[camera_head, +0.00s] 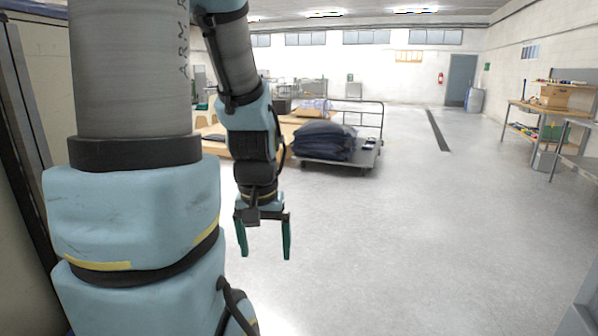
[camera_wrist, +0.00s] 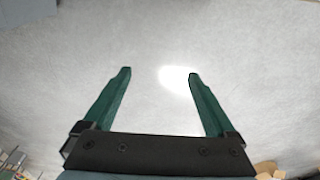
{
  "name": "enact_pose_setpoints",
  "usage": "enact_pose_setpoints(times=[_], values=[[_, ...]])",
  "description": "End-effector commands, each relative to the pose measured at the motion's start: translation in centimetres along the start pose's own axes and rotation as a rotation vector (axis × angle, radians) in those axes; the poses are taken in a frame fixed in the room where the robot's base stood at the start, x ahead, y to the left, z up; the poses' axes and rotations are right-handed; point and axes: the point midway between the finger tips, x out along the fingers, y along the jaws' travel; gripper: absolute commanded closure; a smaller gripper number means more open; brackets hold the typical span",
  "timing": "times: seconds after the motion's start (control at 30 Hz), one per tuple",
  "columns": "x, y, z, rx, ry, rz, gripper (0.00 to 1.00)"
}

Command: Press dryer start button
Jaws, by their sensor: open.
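My gripper (camera_head: 264,252) hangs pointing down in the head view, with its two green fingers apart and nothing between them. In the wrist view my gripper (camera_wrist: 160,75) is also open and empty, over bare grey floor with a bright glare spot. No dryer and no start button can be made out in either view.
A flat cart (camera_head: 345,157) with a dark bundle (camera_head: 322,141) stands beyond my gripper. Workbenches (camera_head: 545,110) line the right wall. A grey door (camera_head: 460,80) is at the back. The floor (camera_head: 410,230) at centre and right is clear. A dark-edged panel (camera_head: 22,130) stands close at far left.

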Motion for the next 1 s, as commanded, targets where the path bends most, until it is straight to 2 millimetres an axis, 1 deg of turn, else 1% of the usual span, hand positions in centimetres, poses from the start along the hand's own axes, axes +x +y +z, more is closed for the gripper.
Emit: enact_pose_setpoints(times=[0.03,0.07,0.77,0.8,1.0], values=[[0.00,0.01,-0.02,0.000,0.000,0.000,0.16],[0.00,0.01,-0.03,0.000,0.001,0.000,0.19],[0.00,0.01,-0.07,0.001,0.002,0.000,0.98],[0.00,0.01,-0.07,0.001,0.002,0.000,1.00],[0.00,0.01,-0.07,0.001,0.002,-0.001,1.00]])
